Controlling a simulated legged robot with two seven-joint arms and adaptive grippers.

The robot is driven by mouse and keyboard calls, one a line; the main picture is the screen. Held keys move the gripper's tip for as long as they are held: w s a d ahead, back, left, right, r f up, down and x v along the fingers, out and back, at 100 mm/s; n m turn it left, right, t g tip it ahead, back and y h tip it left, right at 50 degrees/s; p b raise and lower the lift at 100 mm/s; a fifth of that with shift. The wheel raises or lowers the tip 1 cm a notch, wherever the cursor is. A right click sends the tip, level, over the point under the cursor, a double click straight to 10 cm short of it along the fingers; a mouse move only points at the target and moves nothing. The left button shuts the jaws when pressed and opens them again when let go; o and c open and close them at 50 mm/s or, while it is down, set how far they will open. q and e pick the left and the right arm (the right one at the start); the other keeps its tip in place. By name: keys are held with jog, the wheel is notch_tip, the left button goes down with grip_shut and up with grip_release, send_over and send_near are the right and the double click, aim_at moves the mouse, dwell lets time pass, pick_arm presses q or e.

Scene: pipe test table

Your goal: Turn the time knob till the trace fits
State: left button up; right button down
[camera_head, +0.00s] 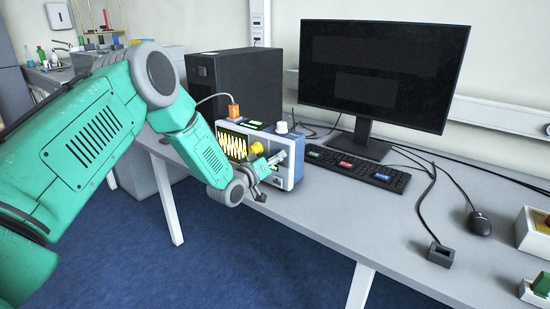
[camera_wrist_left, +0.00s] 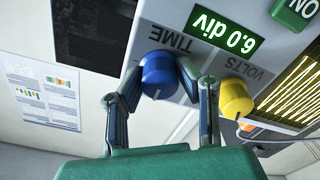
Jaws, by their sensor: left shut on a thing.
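The oscilloscope (camera_head: 290,172) stands on the table. Its screen (camera_head: 231,145) shows a dense yellow trace of several tall waves. My left gripper (camera_head: 264,178) is at its front panel, shut on the blue time knob (camera_wrist_left: 157,72), with a finger on each side of it in the left wrist view. The gripper and arm hide this knob in the head view. The yellow volts knob (camera_wrist_left: 236,97) sits beside it, close to one finger. A green readout (camera_wrist_left: 222,28), upside down in the left wrist view, seems to read 6.0 div. My right gripper is not in view.
A monitor (camera_head: 384,72), keyboard (camera_head: 358,169) and mouse (camera_head: 479,223) stand to the right of the oscilloscope, with cables between them. A black computer case (camera_head: 240,82) is behind it. The table's front middle is clear.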

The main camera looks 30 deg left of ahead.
pick_arm(q)
jog(key=n, duration=0.4)
jog(key=n+b, duration=0.1)
jog(key=shift+s+d+f+n, duration=0.1)
jog(key=shift+d+f+n, duration=0.1)
jog(key=shift+f+n, duration=0.2)
dwell(0.4)
jog(key=o, duration=1.1)
jog(key=shift+r, duration=0.1)
jog(key=shift+r, duration=0.15)
jog(key=shift+s+a, duration=0.15)
jog(key=shift+s, duration=0.1)
jog(key=s, duration=1.1)
jog(key=shift+s+a, duration=0.1)
jog(key=shift+a, duration=0.1)
